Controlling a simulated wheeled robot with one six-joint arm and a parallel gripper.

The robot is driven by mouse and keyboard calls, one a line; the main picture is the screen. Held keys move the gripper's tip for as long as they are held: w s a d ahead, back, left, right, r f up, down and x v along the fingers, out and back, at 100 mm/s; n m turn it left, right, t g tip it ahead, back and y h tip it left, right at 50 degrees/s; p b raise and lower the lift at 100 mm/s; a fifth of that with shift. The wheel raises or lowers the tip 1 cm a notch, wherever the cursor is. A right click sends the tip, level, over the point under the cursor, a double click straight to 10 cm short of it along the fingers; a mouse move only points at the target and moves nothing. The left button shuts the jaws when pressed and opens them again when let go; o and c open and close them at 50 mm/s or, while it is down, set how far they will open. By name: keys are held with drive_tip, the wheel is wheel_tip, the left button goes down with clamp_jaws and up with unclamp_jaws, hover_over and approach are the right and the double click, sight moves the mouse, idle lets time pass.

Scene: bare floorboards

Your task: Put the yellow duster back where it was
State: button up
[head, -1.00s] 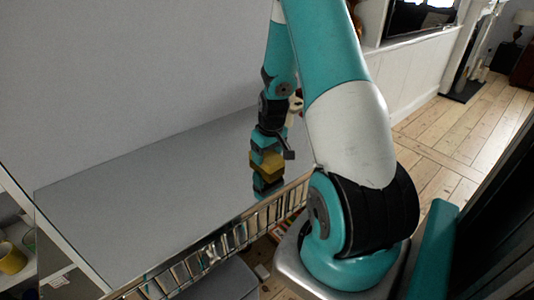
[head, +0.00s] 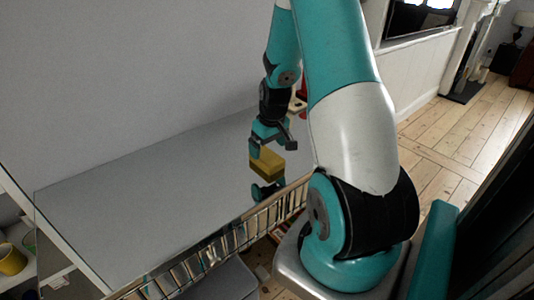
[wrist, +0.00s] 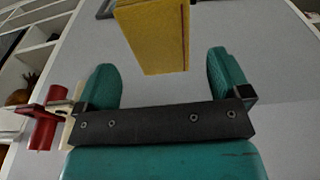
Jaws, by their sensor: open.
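The yellow duster (head: 267,163) is a block-shaped yellow thing on the grey, mirror-like tabletop (head: 150,200), near its front right part. My gripper (head: 268,138) is above it, pointing down. In the wrist view the duster (wrist: 153,35) shows at the top, ahead of the gap between my fingertips. My gripper (wrist: 165,72) is open there, with nothing between its two teal fingers. A teal and black shape below the duster in the head view looks like my gripper's reflection.
A red and cream object (wrist: 42,125) stands behind my gripper, partly hidden in the head view. A ribbed mirrored edge (head: 235,238) runs along the table front. Shelves with a yellow mug (head: 11,260) are at left. The tabletop left of the duster is clear.

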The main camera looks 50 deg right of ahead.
sight(271, 159)
wheel_tip(271, 159, up, 8)
drive_tip(key=s, duration=0.1)
drive_tip(key=a+r+n+y, duration=0.2)
drive_tip(key=a+r+n, duration=0.15)
drive_tip(key=a, duration=0.95)
drive_tip(key=a+r+n+y, duration=0.15)
drive_tip(key=a+r, duration=0.35)
drive_tip(key=a, duration=0.8)
drive_tip(key=s+a+r+n+g, duration=0.1)
drive_tip(key=s+a+r+n, duration=0.1)
drive_tip(key=s+a, duration=0.4)
drive_tip(key=s+a+r+n+y, duration=0.1)
drive_tip(key=s+a+r+n, duration=0.1)
drive_tip(key=s+a, duration=0.4)
drive_tip(key=shift+s+a+n+g, duration=0.2)
drive_tip(key=shift+s+n+g, duration=0.2)
drive_tip(key=shift+s, duration=0.4)
